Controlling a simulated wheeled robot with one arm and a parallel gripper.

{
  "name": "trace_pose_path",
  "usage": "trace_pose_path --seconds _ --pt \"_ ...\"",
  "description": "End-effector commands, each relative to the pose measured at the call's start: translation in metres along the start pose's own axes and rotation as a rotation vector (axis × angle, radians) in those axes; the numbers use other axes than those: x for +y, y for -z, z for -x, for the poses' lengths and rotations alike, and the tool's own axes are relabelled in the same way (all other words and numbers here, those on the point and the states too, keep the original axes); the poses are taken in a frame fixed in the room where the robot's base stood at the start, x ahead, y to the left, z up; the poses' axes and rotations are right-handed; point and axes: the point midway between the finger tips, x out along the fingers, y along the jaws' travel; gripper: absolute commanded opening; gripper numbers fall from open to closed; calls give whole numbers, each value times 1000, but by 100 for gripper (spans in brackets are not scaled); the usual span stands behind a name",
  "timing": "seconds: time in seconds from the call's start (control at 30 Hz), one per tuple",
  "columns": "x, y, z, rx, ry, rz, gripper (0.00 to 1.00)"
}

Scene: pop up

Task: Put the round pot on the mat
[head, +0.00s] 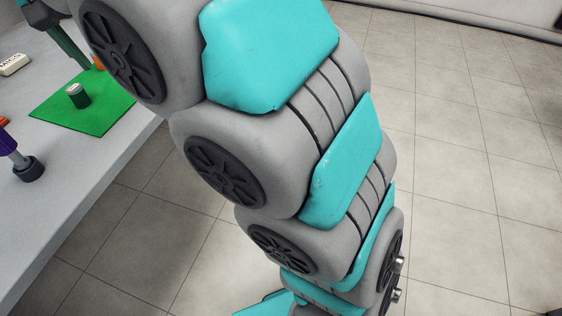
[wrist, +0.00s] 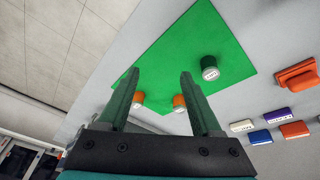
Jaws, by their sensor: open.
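The green mat (head: 105,108) lies on the grey table; it also shows in the wrist view (wrist: 190,40). A short dark green round pot (head: 78,96) with a pale label on top stands upright on the mat; the wrist view shows it too (wrist: 210,68), right of my fingers. Two small orange round pieces (wrist: 138,100) (wrist: 180,103) show between and beside my fingers near the mat's edge; whether they rest on the mat I cannot tell. My gripper (wrist: 160,72) is open, with nothing held between its green fingers. In the head view it is partly cut off at the top left.
An orange block (wrist: 297,76), a white block (wrist: 241,126), a blue block (wrist: 260,137) and other small pieces lie beside the mat. A purple-topped piece with a dark base (head: 28,168) stands at the table's left. My arm hides part of the table edge.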

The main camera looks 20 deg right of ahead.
Motion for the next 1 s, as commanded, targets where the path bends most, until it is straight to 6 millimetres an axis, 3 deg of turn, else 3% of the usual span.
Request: trace_pose_path --seconds 0.03,0.27,0.5,0.7,0.8,0.9,1.0 --pt "24 -7 -10 -26 -17 1 66" --pt "112 -58 -53 -143 -46 33 66" --pt "186 -142 -96 -267 -31 52 66" --pt "226 -231 -129 -367 9 57 66" --pt "236 -275 -143 -406 33 56 66" --pt "242 -311 -154 -438 56 55 66" --pt "244 -334 -161 -455 71 54 66"
